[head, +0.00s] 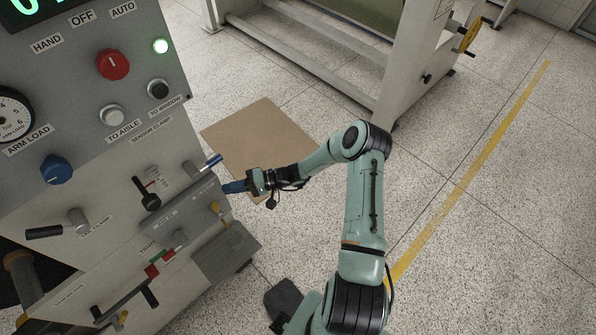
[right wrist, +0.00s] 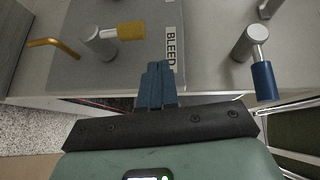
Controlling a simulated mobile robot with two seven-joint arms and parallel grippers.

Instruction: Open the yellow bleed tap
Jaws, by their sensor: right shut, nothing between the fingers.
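The bleed tap is a metal valve with a yellow lever (right wrist: 131,30) in the right wrist view, beside a plate marked BLEED. A bent brass spout (right wrist: 55,47) shows to its left. In the head view the yellow lever (head: 215,208) is small, on the lower side of the grey panel. My right gripper (head: 232,187) is shut and empty, with its blue fingers pointing at the panel. In the right wrist view its fingertips (right wrist: 155,68) are below and right of the yellow lever, apart from it in the picture. My left gripper is not in view.
A blue-handled valve (right wrist: 262,75) is to the right of the bleed tap in the right wrist view. The console (head: 90,110) carries several knobs and levers. A brown board (head: 260,135) lies on the floor behind my right forearm. Open floor is at right.

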